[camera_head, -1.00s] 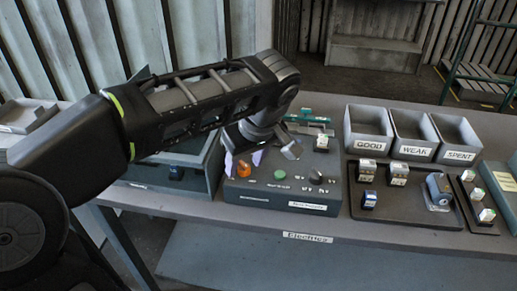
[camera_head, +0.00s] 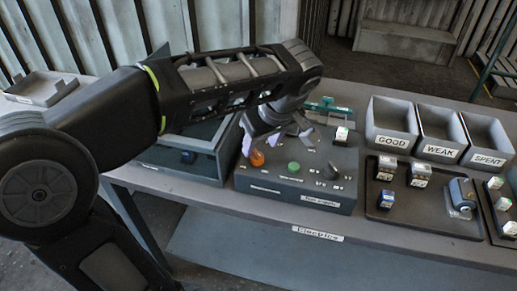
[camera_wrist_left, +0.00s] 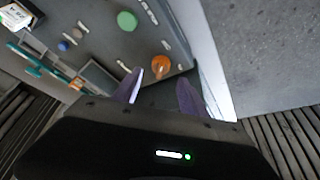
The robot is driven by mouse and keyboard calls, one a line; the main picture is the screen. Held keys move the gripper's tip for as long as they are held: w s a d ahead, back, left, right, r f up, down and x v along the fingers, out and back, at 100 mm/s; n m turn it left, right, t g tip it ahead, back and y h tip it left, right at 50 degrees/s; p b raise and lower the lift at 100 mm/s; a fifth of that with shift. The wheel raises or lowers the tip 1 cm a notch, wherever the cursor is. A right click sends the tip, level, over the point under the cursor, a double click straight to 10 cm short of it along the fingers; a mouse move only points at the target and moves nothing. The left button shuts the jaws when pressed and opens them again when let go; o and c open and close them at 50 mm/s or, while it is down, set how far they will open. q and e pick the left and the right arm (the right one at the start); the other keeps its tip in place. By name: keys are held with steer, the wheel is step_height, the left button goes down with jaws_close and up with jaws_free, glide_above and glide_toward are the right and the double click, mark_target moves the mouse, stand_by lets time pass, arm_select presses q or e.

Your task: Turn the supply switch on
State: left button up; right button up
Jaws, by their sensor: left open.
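A dark grey control box (camera_head: 300,199) stands on the bench. It carries an orange knob (camera_head: 257,158), a round green button (camera_head: 294,167) and a black knob (camera_head: 331,171). The labels are too small to read, so I cannot tell which control is the supply switch. My left gripper (camera_head: 276,142) is open and empty above the back left of the box, near the orange knob. In the left wrist view the orange knob (camera_wrist_left: 161,67) is just beyond the gap between the fingertips (camera_wrist_left: 160,92), apart from them. My right gripper is not in view.
Bins marked GOOD (camera_head: 391,142), WEAK (camera_head: 439,150) and SPENT (camera_head: 487,158) stand at the right. In front of them a dark tray (camera_head: 410,205) holds several small blocks. An open grey case (camera_head: 200,165) sits left of the box.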

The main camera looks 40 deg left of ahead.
mark_target(258, 152)
arm_select(q)
steer(key=x, duration=0.4)
jaws_close()
stand_by(0.5)
